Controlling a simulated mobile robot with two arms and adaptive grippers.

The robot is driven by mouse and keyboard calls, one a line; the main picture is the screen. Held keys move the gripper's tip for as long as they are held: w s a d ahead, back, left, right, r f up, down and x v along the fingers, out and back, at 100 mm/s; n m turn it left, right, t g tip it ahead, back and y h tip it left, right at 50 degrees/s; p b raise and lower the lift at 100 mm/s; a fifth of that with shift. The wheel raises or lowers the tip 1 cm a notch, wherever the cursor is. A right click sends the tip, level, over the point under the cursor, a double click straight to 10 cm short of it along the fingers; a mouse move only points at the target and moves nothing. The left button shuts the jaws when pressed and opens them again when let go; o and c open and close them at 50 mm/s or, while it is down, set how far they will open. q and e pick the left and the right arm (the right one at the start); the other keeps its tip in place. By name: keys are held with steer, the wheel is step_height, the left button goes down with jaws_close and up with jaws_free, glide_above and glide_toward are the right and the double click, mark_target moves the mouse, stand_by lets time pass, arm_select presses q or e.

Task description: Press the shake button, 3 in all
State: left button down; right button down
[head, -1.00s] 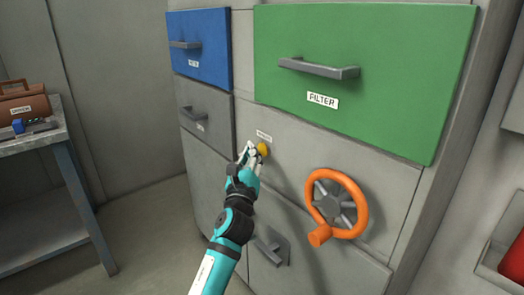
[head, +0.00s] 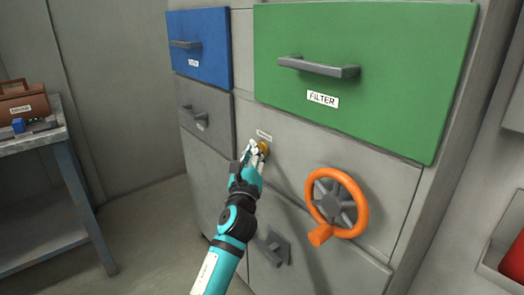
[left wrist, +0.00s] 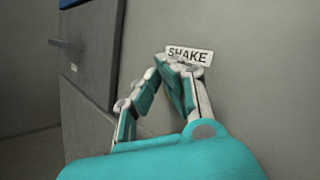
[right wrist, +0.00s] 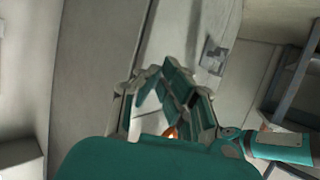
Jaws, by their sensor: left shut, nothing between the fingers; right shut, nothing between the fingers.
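The yellow shake button (head: 264,148) is on the grey cabinet front, below a small white label (head: 264,135). In the left wrist view the label reads SHAKE (left wrist: 189,55), and the button is hidden behind the fingers. My left gripper (head: 254,148) is shut and empty, with its fingertips at the button and covering its left part. I cannot tell whether they touch it or press it in. The left fingers also show in the left wrist view (left wrist: 172,68). My right gripper (right wrist: 160,78) is shut and empty in the right wrist view, away from the button.
An orange handwheel (head: 337,203) sticks out right of the button. Above are a green FILTER drawer (head: 400,75) and a blue drawer (head: 200,48); a grey drawer (head: 203,115) is at the left. A workbench (head: 30,140) with a brown toolbox (head: 25,100) stands at far left.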

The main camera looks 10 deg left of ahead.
arm_select(q)
steer(key=shift+w+d, duration=0.3)
steer(key=shift+w, duration=0.1)
arm_select(e)
steer(key=shift+w+a+r+t, duration=0.25)
steer(key=shift+r+t, duration=0.1)
steer(key=shift+r, duration=0.15)
steer(key=shift+w+a+r+t, duration=0.1)
steer(key=shift+w+r+t, duration=0.2)
steer(key=shift+r, duration=0.2)
stand_by(0.9)
steer(key=shift+s, duration=0.1)
arm_select(q)
steer(key=shift+s+a+p, duration=0.45)
steer(key=shift+s+a, duration=0.05)
steer(key=shift+s, duration=0.2)
arm_select(e)
steer(key=s+d+f+g, duration=0.1)
steer(key=s+f+g, duration=0.2)
steer(key=f, duration=0.2)
steer(key=shift+d+h, duration=0.3)
steer(key=shift+d, duration=0.1)
arm_select(q)
steer(key=shift+a, duration=0.1)
arm_select(e)
steer(key=shift+g, duration=0.25)
